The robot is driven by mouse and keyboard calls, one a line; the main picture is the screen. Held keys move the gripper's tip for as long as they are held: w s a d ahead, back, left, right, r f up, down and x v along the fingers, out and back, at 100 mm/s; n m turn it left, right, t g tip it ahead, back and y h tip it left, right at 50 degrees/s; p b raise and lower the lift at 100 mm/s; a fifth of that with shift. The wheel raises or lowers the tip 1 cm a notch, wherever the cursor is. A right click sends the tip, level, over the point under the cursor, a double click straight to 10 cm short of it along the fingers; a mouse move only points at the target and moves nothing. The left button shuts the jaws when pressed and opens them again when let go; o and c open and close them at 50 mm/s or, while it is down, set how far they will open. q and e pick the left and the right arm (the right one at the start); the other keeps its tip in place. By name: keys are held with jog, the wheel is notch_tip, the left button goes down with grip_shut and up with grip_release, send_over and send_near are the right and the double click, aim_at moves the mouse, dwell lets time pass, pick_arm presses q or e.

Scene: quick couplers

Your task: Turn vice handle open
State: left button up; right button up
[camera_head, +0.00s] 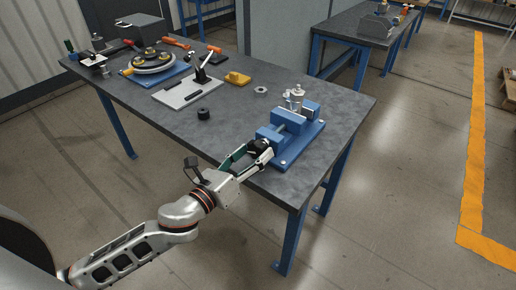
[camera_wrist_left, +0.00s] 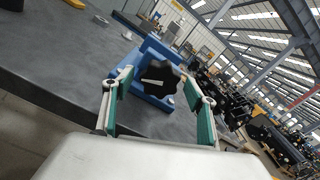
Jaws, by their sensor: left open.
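The blue vice (camera_head: 290,133) stands on its blue base plate near the right front corner of the grey table. Its black star-shaped handle (camera_wrist_left: 159,78) faces my left wrist camera. In the head view the handle is partly hidden by my fingers. My left gripper (camera_head: 258,150) is at the handle end of the vice. In the left wrist view its green-padded fingers (camera_wrist_left: 158,108) are apart, one on each side of the handle, with a gap visible on both sides. A metal fitting (camera_head: 295,98) stands at the vice's far side. My right gripper is not in view.
The grey table (camera_head: 235,120) also holds a black ring (camera_head: 204,114), a small grey ring (camera_head: 261,90), a yellow block (camera_head: 237,78), a toggle clamp on a light plate (camera_head: 188,92) and a round turntable (camera_head: 152,62). The table's front edge runs beneath my left gripper.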

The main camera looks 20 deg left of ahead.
pick_arm(q)
jog(key=shift+x, duration=1.25)
jog(key=c, duration=1.1)
